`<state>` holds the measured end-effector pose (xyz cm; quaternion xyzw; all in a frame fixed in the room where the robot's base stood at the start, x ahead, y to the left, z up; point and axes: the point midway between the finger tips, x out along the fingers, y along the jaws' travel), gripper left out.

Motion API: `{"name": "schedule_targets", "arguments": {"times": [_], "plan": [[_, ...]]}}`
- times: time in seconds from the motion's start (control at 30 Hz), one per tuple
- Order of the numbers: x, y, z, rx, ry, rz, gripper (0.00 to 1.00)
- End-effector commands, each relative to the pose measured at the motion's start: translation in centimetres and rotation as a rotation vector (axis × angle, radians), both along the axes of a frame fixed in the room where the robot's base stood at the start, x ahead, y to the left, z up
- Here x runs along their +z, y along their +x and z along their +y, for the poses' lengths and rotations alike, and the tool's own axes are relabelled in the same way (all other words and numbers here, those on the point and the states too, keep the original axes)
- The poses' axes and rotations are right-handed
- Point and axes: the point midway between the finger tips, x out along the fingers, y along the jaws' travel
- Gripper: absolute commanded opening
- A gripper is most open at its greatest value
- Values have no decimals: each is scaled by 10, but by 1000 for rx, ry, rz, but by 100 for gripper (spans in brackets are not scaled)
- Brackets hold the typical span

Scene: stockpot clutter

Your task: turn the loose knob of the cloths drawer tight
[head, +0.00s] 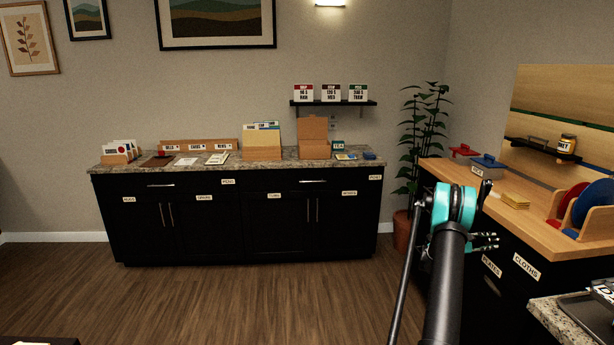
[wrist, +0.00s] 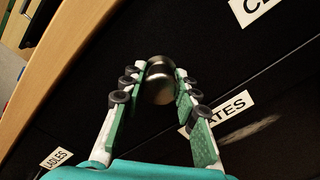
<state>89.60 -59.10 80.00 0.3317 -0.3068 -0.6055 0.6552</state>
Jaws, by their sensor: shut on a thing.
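In the wrist view a round dark metal knob (wrist: 158,82) stands out from a black drawer front. A white label starting with C (wrist: 255,8) is cut off by the frame edge on that front. My gripper (wrist: 160,74) is shut on the knob, one green-padded finger on each side. In the head view my gripper (head: 488,241) reaches toward the cabinet front, and the knob cannot be made out there. Whether the knob sits tight cannot be told.
A plates label (wrist: 233,107) is below a seam under the drawer front, and a ladles label (wrist: 56,158) is at lower left. The wooden counter (head: 460,180) overhangs the cabinet, with a blue-lidded box (head: 488,165) and a plate rack. A tray (head: 590,305) stands at lower right.

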Motion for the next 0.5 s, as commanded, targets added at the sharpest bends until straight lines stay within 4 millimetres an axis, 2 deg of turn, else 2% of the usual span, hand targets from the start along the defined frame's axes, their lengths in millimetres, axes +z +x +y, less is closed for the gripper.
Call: {"name": "schedule_targets", "arguments": {"times": [0.37,0.5], "plan": [[0,0,0,0,3,-38,0],[0,0,0,0,13,-168,0]]}}
